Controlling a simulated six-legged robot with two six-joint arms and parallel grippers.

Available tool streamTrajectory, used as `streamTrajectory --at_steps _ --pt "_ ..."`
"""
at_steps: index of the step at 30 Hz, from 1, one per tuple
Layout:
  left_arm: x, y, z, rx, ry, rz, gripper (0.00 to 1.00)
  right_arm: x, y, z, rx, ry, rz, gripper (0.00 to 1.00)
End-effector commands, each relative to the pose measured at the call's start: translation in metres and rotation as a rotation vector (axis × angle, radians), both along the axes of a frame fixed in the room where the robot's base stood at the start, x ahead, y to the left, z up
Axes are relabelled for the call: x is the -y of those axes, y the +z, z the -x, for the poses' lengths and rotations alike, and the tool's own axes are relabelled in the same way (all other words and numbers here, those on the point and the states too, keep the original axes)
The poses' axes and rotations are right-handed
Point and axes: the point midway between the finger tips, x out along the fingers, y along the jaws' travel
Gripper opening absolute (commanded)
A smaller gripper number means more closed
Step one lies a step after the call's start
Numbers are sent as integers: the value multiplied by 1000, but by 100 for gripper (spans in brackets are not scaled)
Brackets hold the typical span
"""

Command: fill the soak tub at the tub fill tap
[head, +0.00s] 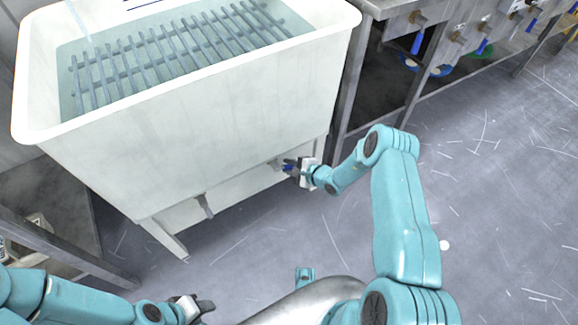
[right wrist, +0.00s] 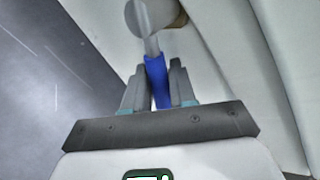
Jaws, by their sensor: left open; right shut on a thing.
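The soak tub (head: 200,130) is a big white tub on legs at the upper left of the head view. Pale water (head: 66,95) stands in it around a grey slatted rack (head: 165,55). A pale stream (head: 76,22) comes down into its back left corner; the tap itself is out of view. My right gripper (head: 289,168) is at the tub's lower right front. In the right wrist view its jaws (right wrist: 158,72) are shut on a blue valve handle (right wrist: 155,68) below a round metal fitting (right wrist: 152,18). My left gripper (head: 207,306) is open and empty, low in front of the tub.
A steel bench (head: 385,8) with several blue-handled valves stands at the upper right. Another steel frame (head: 60,245) is at the lower left.

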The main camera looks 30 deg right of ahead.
Motion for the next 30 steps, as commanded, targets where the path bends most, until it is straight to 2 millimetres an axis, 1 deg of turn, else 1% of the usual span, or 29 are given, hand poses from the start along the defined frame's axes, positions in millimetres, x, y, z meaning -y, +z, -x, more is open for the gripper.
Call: streamTrajectory --at_steps 10,11,12,20,23,26,29,30 --pt "0 0 0 0 0 0 43 1 1 -1 4 -4 3 0" --pt "0 0 0 0 0 0 43 1 1 -1 4 -4 3 35" --pt "0 0 0 0 0 0 43 0 1 -1 4 -4 3 43" --pt "0 0 0 0 0 0 43 -1 1 0 2 -3 2 43" --pt "0 3 0 0 0 0 43 1 4 4 0 -3 2 43" --pt "0 11 0 0 0 0 43 6 13 16 1 -5 1 43" --pt "0 20 0 0 0 0 43 13 25 35 0 -6 1 43" --pt "0 24 0 0 0 0 43 16 31 44 -1 -6 0 43"
